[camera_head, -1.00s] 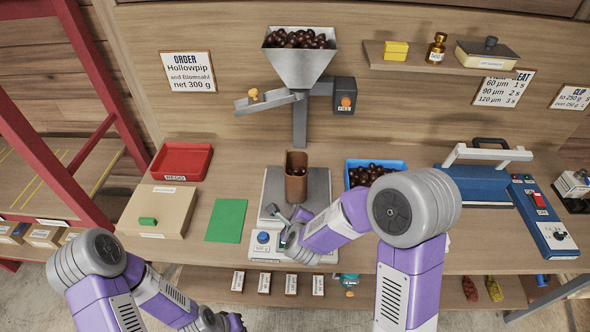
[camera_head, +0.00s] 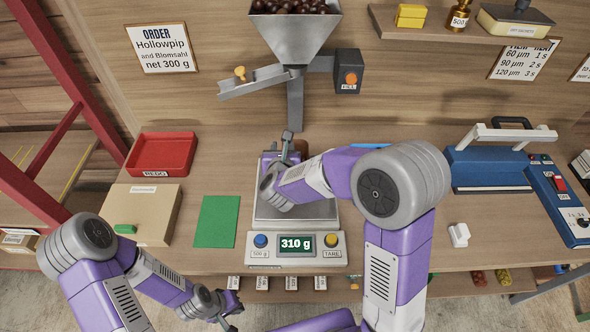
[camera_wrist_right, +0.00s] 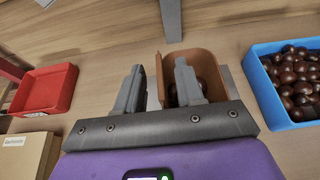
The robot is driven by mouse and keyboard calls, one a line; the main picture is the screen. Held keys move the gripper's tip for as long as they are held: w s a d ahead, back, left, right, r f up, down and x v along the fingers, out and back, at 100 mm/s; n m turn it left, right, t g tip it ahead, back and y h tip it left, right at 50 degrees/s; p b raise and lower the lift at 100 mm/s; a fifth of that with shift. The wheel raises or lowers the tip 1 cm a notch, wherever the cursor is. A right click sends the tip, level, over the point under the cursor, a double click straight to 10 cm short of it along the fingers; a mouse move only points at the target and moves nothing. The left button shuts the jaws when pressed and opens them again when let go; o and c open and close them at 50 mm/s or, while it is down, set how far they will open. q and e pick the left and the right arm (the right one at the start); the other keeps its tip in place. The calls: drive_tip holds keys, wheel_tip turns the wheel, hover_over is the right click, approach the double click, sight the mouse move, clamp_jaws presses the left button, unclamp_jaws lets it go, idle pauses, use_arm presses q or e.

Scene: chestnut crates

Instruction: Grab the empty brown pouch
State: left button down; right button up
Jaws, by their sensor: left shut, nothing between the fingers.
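A brown open-topped pouch (camera_wrist_right: 206,59) stands upright just beyond my right gripper in the right wrist view. Dark shapes show inside it, partly hidden by a finger, so I cannot tell that it is empty. My right gripper (camera_wrist_right: 159,88) is open, its fingers apart, with the pouch's left wall showing between them. In the head view my right gripper (camera_head: 286,148) is over the back of the scale (camera_head: 297,240), and my arm mostly hides the pouch. The scale reads 310 g. My left gripper (camera_head: 228,312) is shut and empty, low in front of the bench.
A hopper of chestnuts (camera_head: 296,40) with a chute hangs above the scale. A red tray (camera_head: 162,153), a tan box (camera_head: 143,213) and a green mat (camera_head: 217,222) lie left. A blue tray of chestnuts (camera_wrist_right: 266,95) stands right of the pouch. A sealer (camera_head: 490,167) is further right.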

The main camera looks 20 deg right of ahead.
drive_tip(key=shift+x, duration=0.75)
clamp_jaws()
idle(0.9)
